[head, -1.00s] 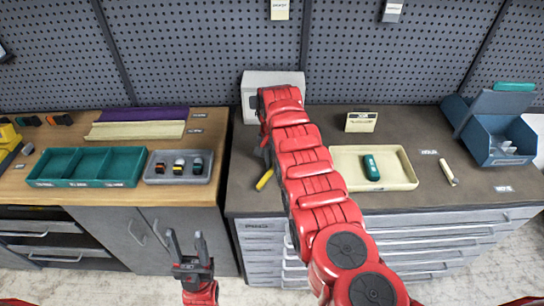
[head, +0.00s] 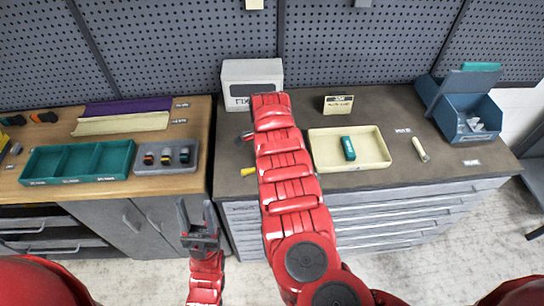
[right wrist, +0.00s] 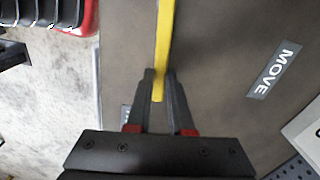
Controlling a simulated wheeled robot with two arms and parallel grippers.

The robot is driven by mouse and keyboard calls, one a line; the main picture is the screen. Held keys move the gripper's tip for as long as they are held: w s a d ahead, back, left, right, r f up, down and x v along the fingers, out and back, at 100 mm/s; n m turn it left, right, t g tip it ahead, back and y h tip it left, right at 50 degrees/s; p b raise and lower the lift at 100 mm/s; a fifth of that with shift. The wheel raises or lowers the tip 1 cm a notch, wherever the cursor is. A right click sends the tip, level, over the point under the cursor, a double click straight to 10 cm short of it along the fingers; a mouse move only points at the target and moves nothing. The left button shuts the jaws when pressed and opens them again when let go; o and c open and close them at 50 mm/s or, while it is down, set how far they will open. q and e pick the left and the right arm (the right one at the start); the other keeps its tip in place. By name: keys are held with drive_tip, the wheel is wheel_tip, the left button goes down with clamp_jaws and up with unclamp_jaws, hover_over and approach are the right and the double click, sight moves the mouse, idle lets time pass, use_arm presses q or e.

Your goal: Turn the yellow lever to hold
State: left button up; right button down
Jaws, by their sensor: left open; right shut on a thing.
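The yellow lever (head: 247,171) shows in the head view as a short piece at the left of my right arm, near the front edge of the grey bench; the arm hides the rest. In the right wrist view the yellow lever (right wrist: 165,38) runs down from the top edge, and its end lies between the fingers of my right gripper (right wrist: 160,76), which is shut on it.
A label reading MOVE (right wrist: 274,70) lies beside the lever in the right wrist view. A white box (head: 250,78) stands behind my right arm. A cream tray (head: 377,154) with a green item (head: 348,148) is right of the arm. A blue bin (head: 464,105) stands further right.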

drive_tip(key=shift+s+d+r+m, duration=0.1)
drive_tip(key=shift+s+m, duration=0.25)
drive_tip(key=shift+m, duration=0.15)
drive_tip(key=shift+s+m+p, duration=0.2)
drive_tip(key=shift+m+p, duration=0.1)
drive_tip(key=shift+p, duration=0.15)
drive_tip(key=c, duration=0.8)
unclamp_jaws()
wheel_tip(320, 180, up, 17)
drive_tip(key=b, duration=0.5)
